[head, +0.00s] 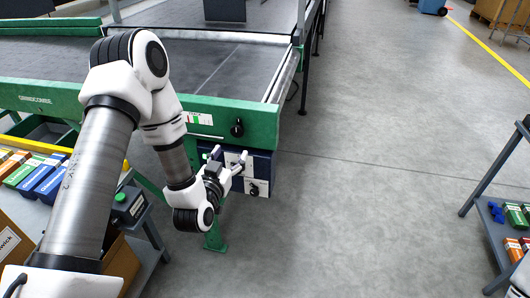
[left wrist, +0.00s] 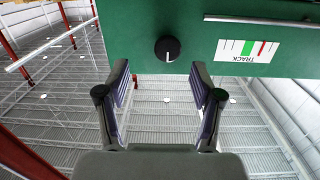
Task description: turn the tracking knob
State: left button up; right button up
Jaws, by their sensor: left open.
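The tracking knob (head: 237,128) is a round black knob on the front face of the green machine frame (head: 265,122). In the left wrist view the knob (left wrist: 168,49) shows a white pointer mark. Beside it is a white label (left wrist: 247,50) with coloured bars and the word TRACK, upside down in that view. My left gripper (head: 230,155) is open and empty, just below the knob in the head view. In the left wrist view its two fingers (left wrist: 160,78) stand apart, with the knob beyond their tips and between them; they do not appear to touch it. My right gripper is out of view.
A dark blue control box (head: 258,170) with another black knob hangs under the green frame, close to my left gripper. A grey conveyor belt (head: 220,70) lies above. Coloured cartons (head: 35,175) sit at left. A shelf cart (head: 490,205) stands at right; the floor between is clear.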

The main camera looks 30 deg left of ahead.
aim_at(237, 133)
pick_arm(q)
jog(key=shift+n+t, duration=0.3)
jog(key=x, duration=0.6)
jog(key=a+b+x, duration=0.1)
jog(key=x, duration=0.2)
jog(key=shift+s+a+r, duration=0.1)
jog(key=shift+s+r, duration=0.05)
jog(key=shift+r, duration=0.15)
jog(key=shift+y, duration=0.4)
jog(key=c, duration=1.1)
